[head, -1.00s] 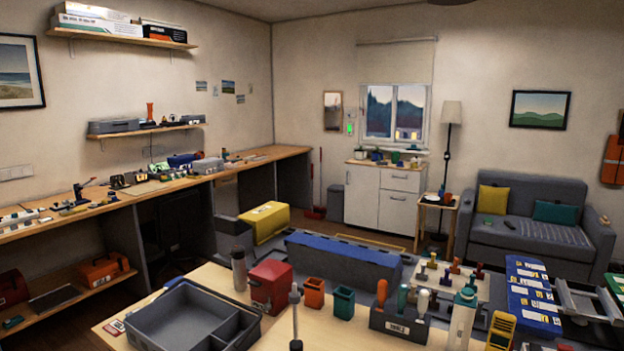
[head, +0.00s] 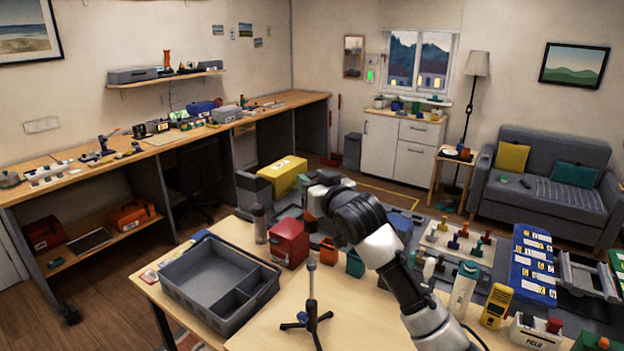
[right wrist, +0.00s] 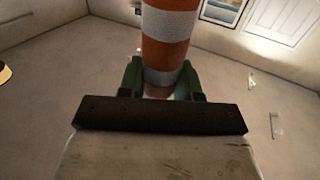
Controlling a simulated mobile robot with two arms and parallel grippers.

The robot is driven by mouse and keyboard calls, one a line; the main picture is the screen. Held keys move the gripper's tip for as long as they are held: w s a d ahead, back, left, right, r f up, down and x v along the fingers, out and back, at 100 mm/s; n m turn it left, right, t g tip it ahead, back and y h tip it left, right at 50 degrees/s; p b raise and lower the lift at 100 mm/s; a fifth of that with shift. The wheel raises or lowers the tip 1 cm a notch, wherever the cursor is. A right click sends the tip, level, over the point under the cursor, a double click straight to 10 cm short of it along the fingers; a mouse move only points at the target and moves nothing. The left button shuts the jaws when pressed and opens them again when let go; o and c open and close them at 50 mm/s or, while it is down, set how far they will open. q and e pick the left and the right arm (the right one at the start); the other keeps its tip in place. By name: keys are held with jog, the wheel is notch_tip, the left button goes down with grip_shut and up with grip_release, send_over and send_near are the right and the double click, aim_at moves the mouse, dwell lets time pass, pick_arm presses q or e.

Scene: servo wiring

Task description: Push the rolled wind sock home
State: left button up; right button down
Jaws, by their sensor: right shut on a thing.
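The rolled wind sock (right wrist: 168,40) is an orange and white striped roll. It stands up between the green fingers of my right gripper (right wrist: 163,82) in the right wrist view, and the gripper is shut on its lower part. In the head view my right arm reaches in from the lower right, with its hand end (head: 322,190) above the table, beyond the small stand. The fingers are too small to make out there. The small dark stand (head: 309,298) has spread feet and an upright grey post. My left gripper is not in view.
A grey divided tray (head: 190,300) lies left of the stand. A red box (head: 289,243) and a dark bottle (head: 260,224) stand behind it. A white bottle (head: 463,290) and a yellow meter (head: 496,306) stand to the right. The table around the stand is clear.

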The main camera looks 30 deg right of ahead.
aim_at(315, 224)
jog(key=shift+p, duration=0.3)
jog(key=shift+f+b, duration=1.85)
jog(key=shift+f, duration=1.15)
jog(key=shift+p, duration=0.8)
jog(key=shift+f+b, duration=1.1)
jog(key=shift+f, duration=0.9)
jog(key=shift+s, duration=0.1)
jog(key=c, duration=0.7)
grip_release()
